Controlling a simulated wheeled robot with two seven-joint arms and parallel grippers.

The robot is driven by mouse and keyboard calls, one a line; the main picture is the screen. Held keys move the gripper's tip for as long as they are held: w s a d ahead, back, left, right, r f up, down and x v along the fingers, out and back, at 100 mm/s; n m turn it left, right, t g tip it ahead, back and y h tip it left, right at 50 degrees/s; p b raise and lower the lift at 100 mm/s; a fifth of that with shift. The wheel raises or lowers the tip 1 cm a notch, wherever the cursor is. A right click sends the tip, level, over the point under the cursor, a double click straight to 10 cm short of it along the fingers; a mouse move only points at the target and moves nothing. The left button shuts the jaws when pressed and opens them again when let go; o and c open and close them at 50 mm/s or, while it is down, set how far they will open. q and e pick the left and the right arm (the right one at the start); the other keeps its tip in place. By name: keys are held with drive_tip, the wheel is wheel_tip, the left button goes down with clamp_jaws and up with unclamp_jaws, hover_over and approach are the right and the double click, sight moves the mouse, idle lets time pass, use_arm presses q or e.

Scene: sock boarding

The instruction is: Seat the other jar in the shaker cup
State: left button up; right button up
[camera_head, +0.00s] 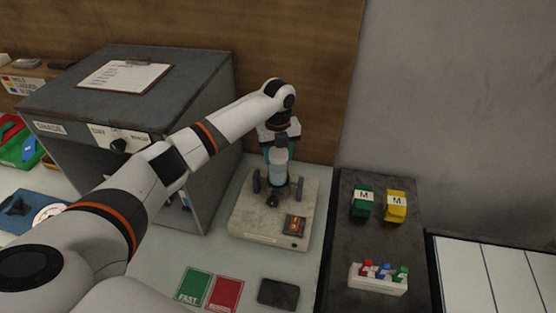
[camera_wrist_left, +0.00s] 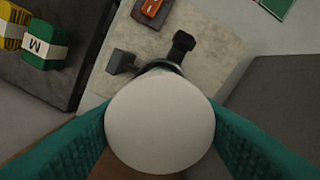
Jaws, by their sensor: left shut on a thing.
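A pale jar (camera_head: 278,172) stands upright at the shaker, below my left gripper (camera_head: 281,151). The gripper's teal fingers are shut on the jar's upper part from both sides. In the left wrist view, the jar's round white top (camera_wrist_left: 160,122) fills the space between the fingers. The shaker (camera_head: 247,214) has a light, stained base with dark posts around the jar's lower end. The shaker cup is mostly hidden by the jar, with a dark rim (camera_wrist_left: 160,66) showing in the wrist view. I cannot tell whether the jar rests on the cup's floor. My right gripper is out of view.
A grey cabinet (camera_head: 205,75) stands close left of the shaker. A dark mat (camera_head: 347,240) at right bears a green block (camera_head: 362,203), a yellow block (camera_head: 396,207) and a white rack (camera_head: 378,284). Green FAST (camera_head: 194,284) and red (camera_head: 225,293) cards lie in front.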

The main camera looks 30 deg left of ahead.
use_arm(q)
wheel_tip(320, 180, down, 3)
drive_tip(key=shift+f+p, duration=0.2)
drive_tip(key=shift+p, duration=0.1)
drive_tip(key=shift+f, duration=0.1)
drive_tip(key=shift+f, duration=0.1)
drive_tip(key=o, duration=1.4)
drive_tip(key=shift+r, duration=0.5)
wheel_tip(320, 180, up, 11)
drive_tip(key=b, duration=0.3)
drive_tip(key=shift+r, duration=0.15)
